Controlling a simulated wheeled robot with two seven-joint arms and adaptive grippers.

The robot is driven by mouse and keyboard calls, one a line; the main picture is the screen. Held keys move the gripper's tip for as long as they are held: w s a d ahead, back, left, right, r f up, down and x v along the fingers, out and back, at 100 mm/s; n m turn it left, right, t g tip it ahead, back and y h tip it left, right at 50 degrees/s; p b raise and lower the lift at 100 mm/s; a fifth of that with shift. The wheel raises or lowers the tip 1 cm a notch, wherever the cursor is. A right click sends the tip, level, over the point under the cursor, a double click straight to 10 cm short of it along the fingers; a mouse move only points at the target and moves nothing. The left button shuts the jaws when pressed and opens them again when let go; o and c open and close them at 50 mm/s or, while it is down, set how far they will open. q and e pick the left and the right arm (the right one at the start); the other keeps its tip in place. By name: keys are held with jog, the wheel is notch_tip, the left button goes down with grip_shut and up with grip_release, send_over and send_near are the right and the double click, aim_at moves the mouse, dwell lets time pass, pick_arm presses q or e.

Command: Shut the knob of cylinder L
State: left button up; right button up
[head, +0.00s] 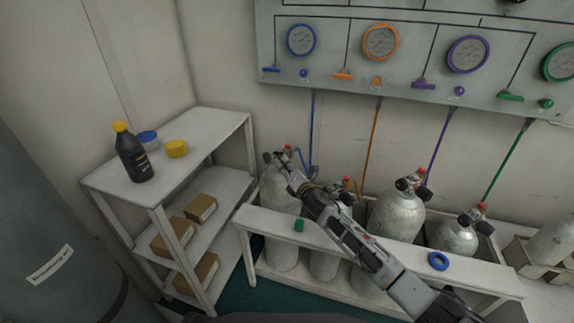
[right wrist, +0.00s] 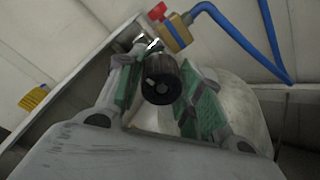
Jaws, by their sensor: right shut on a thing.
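The leftmost cylinder (head: 279,191) stands in the rack below the blue hose; no label on it is readable. Its black knob (right wrist: 160,80) shows in the right wrist view, between the green-padded fingers of my right gripper (right wrist: 161,92). The gripper is shut on this knob. In the head view, my right gripper (head: 281,165) reaches over the rack rail to the top of this cylinder and hides part of its valve. A red knob and brass fitting (right wrist: 176,30) with the blue hose (right wrist: 240,38) are just beyond the fingers. My left gripper is not in view.
More cylinders (head: 396,215) stand to the right behind the white rack rail (head: 350,238). A green cap (head: 299,225) and blue ring (head: 438,261) lie on the rail. The gauge panel (head: 420,70) hangs above. A shelf (head: 205,132) with a bottle (head: 132,155) stands left.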

jog(key=shift+m+p, duration=0.55)
jog(key=shift+m, duration=0.55)
jog(key=m+p, duration=0.2)
jog(key=m, duration=0.3)
jog(key=shift+r+p, duration=0.1)
jog(key=shift+p, duration=0.3)
jog(key=m+p, duration=0.3)
jog(key=m, duration=0.3)
jog(key=shift+m+y, duration=0.4)
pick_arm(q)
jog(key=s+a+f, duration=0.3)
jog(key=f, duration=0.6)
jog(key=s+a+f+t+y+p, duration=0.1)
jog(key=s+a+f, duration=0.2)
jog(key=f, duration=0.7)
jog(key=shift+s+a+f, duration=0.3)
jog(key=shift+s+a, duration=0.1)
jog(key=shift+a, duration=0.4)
pick_arm(e)
jog(key=shift+d+m, duration=0.1)
jog(key=shift+m, duration=0.9)
jog(key=o, duration=1)
jog(key=shift+o, duration=0.2)
jog(key=shift+s, duration=0.1)
